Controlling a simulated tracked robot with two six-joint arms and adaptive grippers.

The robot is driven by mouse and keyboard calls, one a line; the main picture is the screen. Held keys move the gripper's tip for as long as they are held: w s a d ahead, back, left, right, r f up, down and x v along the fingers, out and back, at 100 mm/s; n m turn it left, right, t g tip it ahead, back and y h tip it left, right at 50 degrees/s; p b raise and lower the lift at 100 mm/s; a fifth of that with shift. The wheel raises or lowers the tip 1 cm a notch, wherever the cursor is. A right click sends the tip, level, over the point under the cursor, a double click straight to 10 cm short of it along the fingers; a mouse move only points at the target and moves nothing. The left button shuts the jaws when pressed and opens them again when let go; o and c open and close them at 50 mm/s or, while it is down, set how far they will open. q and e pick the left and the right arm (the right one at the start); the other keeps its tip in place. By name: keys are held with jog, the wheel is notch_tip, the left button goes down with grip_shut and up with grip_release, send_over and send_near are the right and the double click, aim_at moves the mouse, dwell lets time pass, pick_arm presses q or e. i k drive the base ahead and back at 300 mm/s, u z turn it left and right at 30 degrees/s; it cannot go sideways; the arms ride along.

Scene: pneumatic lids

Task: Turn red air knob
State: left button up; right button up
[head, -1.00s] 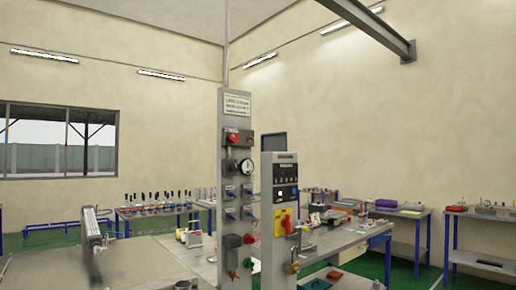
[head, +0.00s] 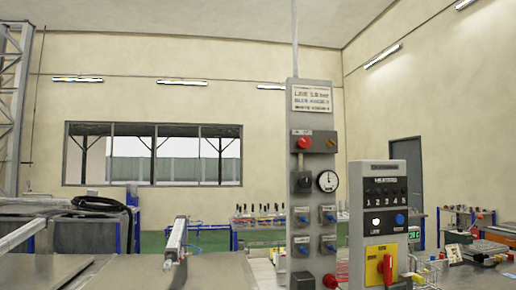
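A grey upright panel (head: 312,215) stands right of centre with a sign at its top. A round red knob (head: 305,142) sits on a grey box near the top of the panel. A second red knob (head: 331,281) shows low on the panel, partly cut off by the bottom edge. A red rotary handle (head: 387,268) sits on a yellow plate (head: 374,262) on the shorter grey control box (head: 368,187). I cannot tell which of these is the air knob. Neither of my grippers is in view.
A round gauge (head: 328,181) and several blue valves are on the panel. A metal bench (head: 110,272) with a slim cylinder (head: 176,238) lies to the left. Dark equipment (head: 92,232) stands beyond. Another bench with small parts (head: 490,255) is at right.

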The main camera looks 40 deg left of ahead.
aim_at(305, 143)
jog(key=u, duration=0.45)
jog(key=i, duration=1.05)
jog(key=u, duration=0.55)
jog(key=k, duration=0.75)
jog(key=u, duration=0.2)
jog(key=i, duration=0.65)
jog(key=z, duration=0.05)
